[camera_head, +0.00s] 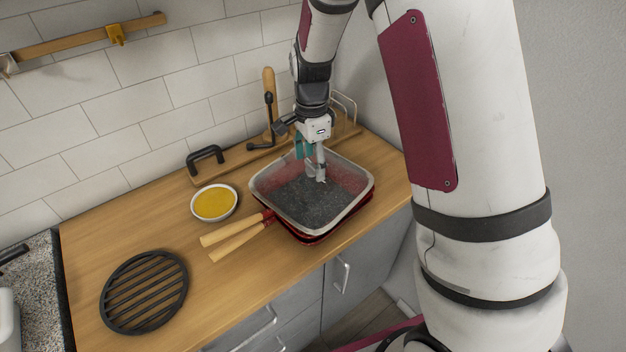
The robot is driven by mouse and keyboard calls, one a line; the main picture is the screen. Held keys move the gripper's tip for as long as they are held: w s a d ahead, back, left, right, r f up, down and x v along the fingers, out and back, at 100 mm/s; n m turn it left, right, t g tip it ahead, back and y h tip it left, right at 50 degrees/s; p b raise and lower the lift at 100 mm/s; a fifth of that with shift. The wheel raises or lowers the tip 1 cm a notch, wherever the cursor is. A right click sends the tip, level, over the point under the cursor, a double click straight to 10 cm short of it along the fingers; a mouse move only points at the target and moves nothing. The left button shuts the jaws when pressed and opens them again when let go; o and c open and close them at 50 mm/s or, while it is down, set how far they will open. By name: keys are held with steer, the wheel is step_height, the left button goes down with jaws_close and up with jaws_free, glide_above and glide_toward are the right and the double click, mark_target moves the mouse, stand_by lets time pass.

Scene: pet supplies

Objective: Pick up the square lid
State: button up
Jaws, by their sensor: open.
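A square piece with a pale grey rim (262,205) sits on top of a red square pan (312,238) at the right of the wooden counter. It looks like the square lid; a dark speckled surface shows inside the rim. My gripper (319,179) points down over the middle of this square, its fingers open. The fingertips are at or just above the dark surface; I cannot tell whether they touch it. They hide whatever is directly beneath them, so any knob there cannot be made out.
Two wooden handles (236,231) stick out to the left. A bowl of yellow contents (214,203) stands left of the pan. A black round grate (145,291) lies front left. A black handle (205,157) and upright wooden handle (269,95) are behind, near the tiled wall.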

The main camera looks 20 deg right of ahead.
steer(key=shift+f, duration=0.75)
jaws_close()
steer(key=shift+w, duration=0.1)
steer(key=shift+r, duration=0.1)
